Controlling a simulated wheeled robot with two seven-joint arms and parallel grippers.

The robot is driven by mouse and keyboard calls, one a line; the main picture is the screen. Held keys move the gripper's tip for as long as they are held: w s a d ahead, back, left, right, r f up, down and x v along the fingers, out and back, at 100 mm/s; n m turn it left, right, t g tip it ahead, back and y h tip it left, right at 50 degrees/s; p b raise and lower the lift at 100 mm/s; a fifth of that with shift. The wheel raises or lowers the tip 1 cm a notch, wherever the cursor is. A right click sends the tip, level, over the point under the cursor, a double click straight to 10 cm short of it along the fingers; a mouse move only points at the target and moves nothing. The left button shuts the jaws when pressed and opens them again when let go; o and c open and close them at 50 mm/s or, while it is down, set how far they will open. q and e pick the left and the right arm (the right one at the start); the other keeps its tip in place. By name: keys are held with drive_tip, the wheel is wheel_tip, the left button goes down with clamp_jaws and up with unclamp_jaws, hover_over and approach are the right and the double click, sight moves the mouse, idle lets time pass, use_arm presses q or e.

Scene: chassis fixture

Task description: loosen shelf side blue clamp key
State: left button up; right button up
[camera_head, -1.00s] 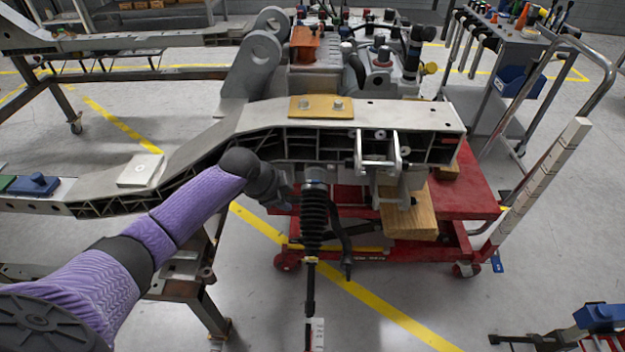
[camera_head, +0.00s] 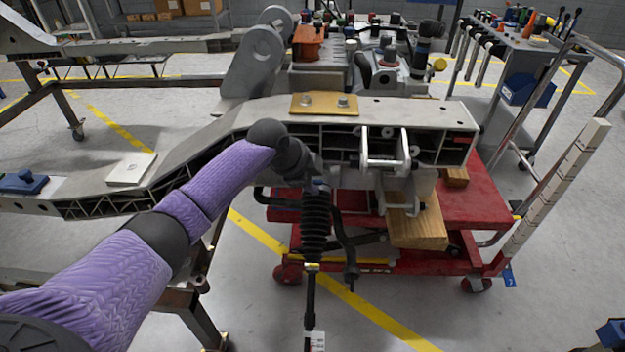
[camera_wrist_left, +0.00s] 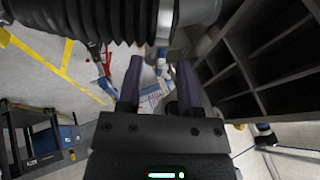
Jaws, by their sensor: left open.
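A blue clamp (camera_head: 22,182) sits on the left end of the grey chassis rail in the head view. Part of another blue piece (camera_head: 611,334) shows at the lower right corner. I cannot tell a key on either one. My left arm reaches across to the chassis, its wrist close to the black bellows strut. Its fingers are hidden in the head view. In the left wrist view my left gripper (camera_wrist_left: 160,82) is open, its two dark fingers apart and nothing held between them. The ribbed bellows (camera_wrist_left: 95,18) crosses above the fingers. My right gripper is not in view.
The ribbed grey chassis beam (camera_head: 415,112) lies just beside my left wrist, and its open cells show right of the fingers in the wrist view. A red cart (camera_head: 480,195) with wooden blocks stands below. A tool cart (camera_head: 525,55) is at the back right.

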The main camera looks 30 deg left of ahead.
use_arm(q)
clamp_jaws()
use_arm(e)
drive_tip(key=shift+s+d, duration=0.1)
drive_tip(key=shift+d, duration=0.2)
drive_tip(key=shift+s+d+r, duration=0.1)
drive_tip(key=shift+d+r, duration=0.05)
